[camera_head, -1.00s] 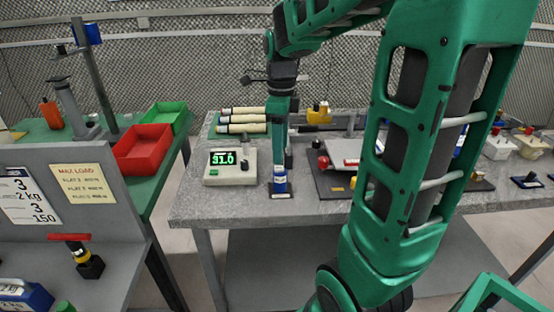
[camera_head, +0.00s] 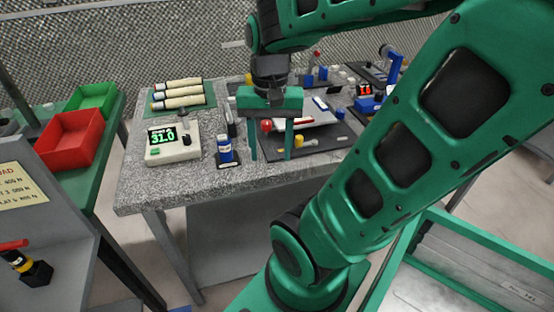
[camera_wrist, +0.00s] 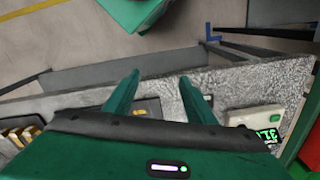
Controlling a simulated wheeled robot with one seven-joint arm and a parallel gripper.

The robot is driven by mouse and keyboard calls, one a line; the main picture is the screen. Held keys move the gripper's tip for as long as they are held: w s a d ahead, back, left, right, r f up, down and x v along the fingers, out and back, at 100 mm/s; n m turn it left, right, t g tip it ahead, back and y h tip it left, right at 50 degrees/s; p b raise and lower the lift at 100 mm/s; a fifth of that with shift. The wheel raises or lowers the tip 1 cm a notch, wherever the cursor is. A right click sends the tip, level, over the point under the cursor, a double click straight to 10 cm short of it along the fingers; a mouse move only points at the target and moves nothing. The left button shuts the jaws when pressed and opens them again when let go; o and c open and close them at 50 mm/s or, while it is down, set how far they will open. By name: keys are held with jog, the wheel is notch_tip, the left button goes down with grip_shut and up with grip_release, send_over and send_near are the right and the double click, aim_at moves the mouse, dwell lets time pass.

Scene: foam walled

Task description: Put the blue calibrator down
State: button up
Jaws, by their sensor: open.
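The blue calibrator (camera_head: 225,152), a small upright blue cylinder with a white label, stands on a dark base plate on the grey speckled table (camera_head: 150,195). It is right of the display box in the head view. My gripper (camera_head: 270,157) is open, its two green fingers pointing down just right of the calibrator, with a gap between them and it. In the wrist view my gripper (camera_wrist: 160,78) is spread with nothing seen between the fingers. I cannot make out the calibrator in the wrist view.
A white box with a green display (camera_head: 172,144) stands to the left, and pale rolls (camera_head: 180,95) lie behind it. Red (camera_head: 70,140) and green bins stand far left.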

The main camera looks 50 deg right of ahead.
jog(key=s+n, duration=0.1)
jog(key=s+f+n, duration=0.1)
jog(key=s+n, duration=0.1)
jog(key=n, duration=0.1)
jog(key=shift+s+a+f, duration=0.25)
jog(key=shift+s, duration=0.05)
dwell(1.0)
